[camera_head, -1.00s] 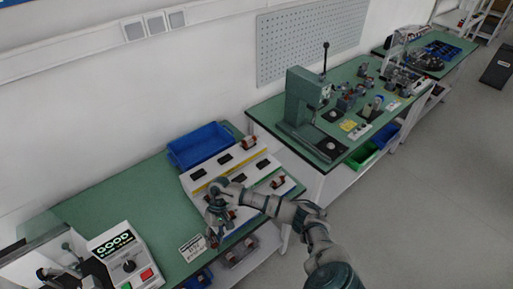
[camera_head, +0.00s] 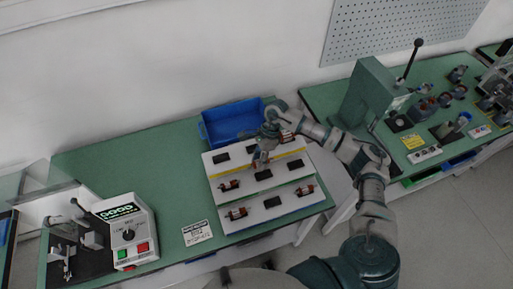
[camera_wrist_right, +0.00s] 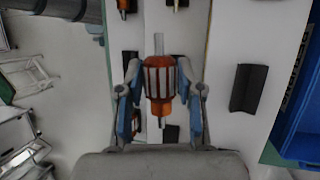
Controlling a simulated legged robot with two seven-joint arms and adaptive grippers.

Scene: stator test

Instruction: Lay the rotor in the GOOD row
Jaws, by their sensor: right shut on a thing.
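A rotor (camera_wrist_right: 159,80) with an orange and silver striped body and a pale shaft sits between the blue-padded fingers of my right gripper (camera_wrist_right: 160,108) in the right wrist view. The fingers are shut on it. In the head view my right gripper (camera_head: 262,158) is over the middle of the white sorting board (camera_head: 240,170), where the held rotor is small and partly hidden. The board has rows of black rests, some empty, and a yellow strip towards the back. I cannot read which row is marked GOOD. My left gripper is not in view.
Several other rotors lie on the board, including one at front left (camera_head: 237,213) and one at right (camera_head: 305,190). A blue bin (camera_head: 222,128) stands behind it. A tester (camera_head: 125,235) with a GOOD display stands left. Green table between them is mostly clear.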

